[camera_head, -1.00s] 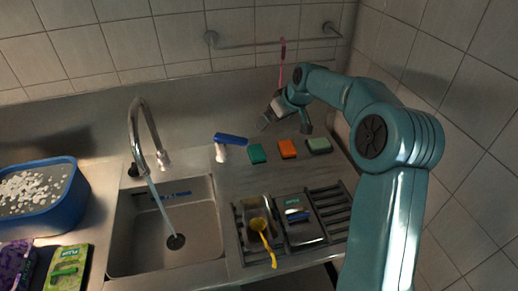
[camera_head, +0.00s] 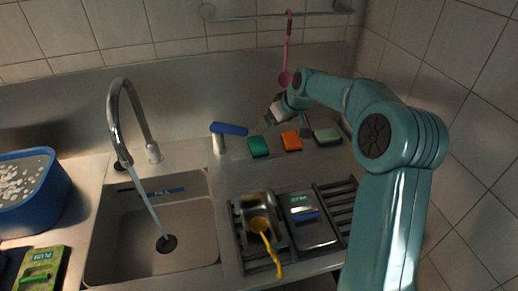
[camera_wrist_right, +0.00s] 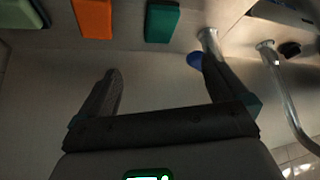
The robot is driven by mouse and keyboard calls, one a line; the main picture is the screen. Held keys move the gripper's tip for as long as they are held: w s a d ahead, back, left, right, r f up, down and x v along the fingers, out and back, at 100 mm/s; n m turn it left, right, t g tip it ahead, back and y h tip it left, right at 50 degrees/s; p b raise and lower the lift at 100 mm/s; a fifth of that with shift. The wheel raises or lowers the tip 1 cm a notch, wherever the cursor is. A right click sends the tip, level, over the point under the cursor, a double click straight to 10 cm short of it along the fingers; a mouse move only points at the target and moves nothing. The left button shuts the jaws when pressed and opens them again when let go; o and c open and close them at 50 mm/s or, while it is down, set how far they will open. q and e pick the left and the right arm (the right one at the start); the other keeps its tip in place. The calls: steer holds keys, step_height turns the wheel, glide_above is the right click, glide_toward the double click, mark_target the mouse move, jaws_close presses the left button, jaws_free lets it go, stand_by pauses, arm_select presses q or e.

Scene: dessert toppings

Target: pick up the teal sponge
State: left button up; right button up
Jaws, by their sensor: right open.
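The teal sponge (camera_head: 258,146) lies on the steel counter behind the drying racks, leftmost of three sponges in a row. My right gripper (camera_head: 286,124) is above and behind the row, fingers pointing down, near the teal and orange sponges. In the right wrist view, the teal sponge (camera_wrist_right: 162,21) is at the top edge, partly cut off, beyond and roughly between the spread fingers of my open, empty right gripper (camera_wrist_right: 158,68). The gripper does not touch it. My left gripper is not in view.
An orange sponge (camera_head: 291,140) and a pale green sponge (camera_head: 327,136) lie right of the teal one. A pink utensil (camera_head: 287,50) hangs behind. A tap (camera_head: 118,120) runs into the sink at left.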

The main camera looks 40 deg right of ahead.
steer(key=p, duration=0.1)
glide_toward(258, 143)
steer(key=p+x, duration=0.2)
steer(key=x, duration=0.6)
steer(key=shift+d+p, duration=0.15)
steer(key=shift+p, duration=0.25)
steer(key=shift+w+f, duration=0.2)
steer(key=shift+f, duration=0.1)
steer(key=shift+w, duration=0.1)
steer(key=shift+r, duration=0.1)
steer(key=c, duration=0.4)
steer(key=shift+s, duration=0.2)
steer(key=c, duration=0.5)
steer(key=shift+w, duration=0.1)
steer(key=shift+c, duration=1)
